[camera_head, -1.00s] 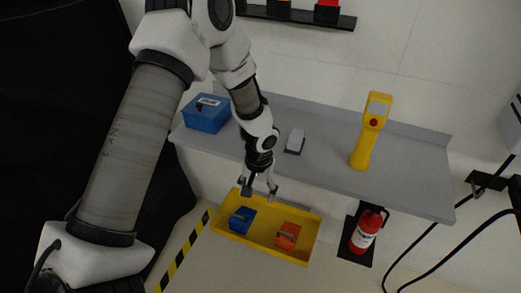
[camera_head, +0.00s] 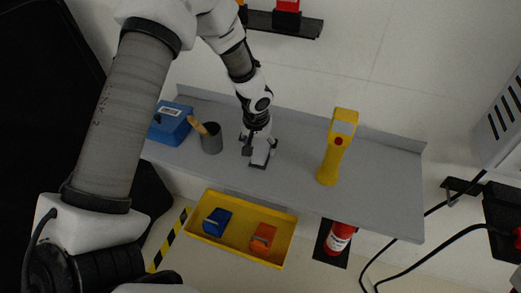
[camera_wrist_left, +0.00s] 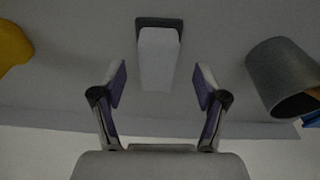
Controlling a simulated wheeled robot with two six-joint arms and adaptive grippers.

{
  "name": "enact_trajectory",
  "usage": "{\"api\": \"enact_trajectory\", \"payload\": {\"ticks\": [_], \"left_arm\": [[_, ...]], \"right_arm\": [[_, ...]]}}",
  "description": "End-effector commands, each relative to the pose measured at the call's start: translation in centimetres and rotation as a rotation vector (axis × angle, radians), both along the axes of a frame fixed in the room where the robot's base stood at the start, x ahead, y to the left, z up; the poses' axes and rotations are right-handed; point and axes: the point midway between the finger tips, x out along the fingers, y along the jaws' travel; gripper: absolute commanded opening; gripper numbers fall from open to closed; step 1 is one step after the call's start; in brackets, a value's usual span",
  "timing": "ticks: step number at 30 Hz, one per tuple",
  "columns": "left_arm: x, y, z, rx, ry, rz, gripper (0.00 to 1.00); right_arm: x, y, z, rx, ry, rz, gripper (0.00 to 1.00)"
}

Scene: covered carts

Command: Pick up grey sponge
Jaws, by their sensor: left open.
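The grey sponge (camera_head: 260,158) is a light grey block with a darker end, lying on the grey table. In the left wrist view the sponge (camera_wrist_left: 158,60) sits at the upper middle, ahead of and between the lines of my two fingers. My left gripper (camera_head: 259,149) is open above the table, right at the sponge in the head view, and partly covers it. In the wrist view the left gripper (camera_wrist_left: 160,78) has its fingers spread on either side with nothing held. I cannot tell the exact height gap. My right gripper is not in view.
A grey cup (camera_head: 211,141) with a wooden handle and a blue box (camera_head: 168,124) stand left of the sponge. A yellow handheld device (camera_head: 336,150) stands to its right. A yellow bin (camera_head: 276,259) lies below the table's front edge. The table's right part (camera_head: 390,185) is clear.

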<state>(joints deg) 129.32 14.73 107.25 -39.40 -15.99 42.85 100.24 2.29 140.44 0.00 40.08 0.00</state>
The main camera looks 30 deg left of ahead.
Motion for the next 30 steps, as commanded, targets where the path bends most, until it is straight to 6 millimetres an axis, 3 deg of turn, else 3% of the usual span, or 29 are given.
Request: {"api": "enact_trajectory", "payload": {"ticks": [1,4,11,17,30], "left_arm": [[0.1,0.0,-0.6,0.000,0.003,0.000,0.73],[0.4,0.1,-2.2,0.001,0.001,-0.001,0.73],[0.5,0.1,-2.7,0.000,-0.001,0.001,0.73],[0.5,0.1,-2.6,0.000,0.000,0.000,0.06],[0.5,0.1,-2.3,0.000,-0.002,-0.001,0.05]], "right_arm": [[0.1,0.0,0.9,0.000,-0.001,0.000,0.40],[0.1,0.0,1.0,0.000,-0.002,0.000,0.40],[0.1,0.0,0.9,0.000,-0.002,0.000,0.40],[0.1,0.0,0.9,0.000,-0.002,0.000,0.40],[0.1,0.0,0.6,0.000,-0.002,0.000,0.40]]}}
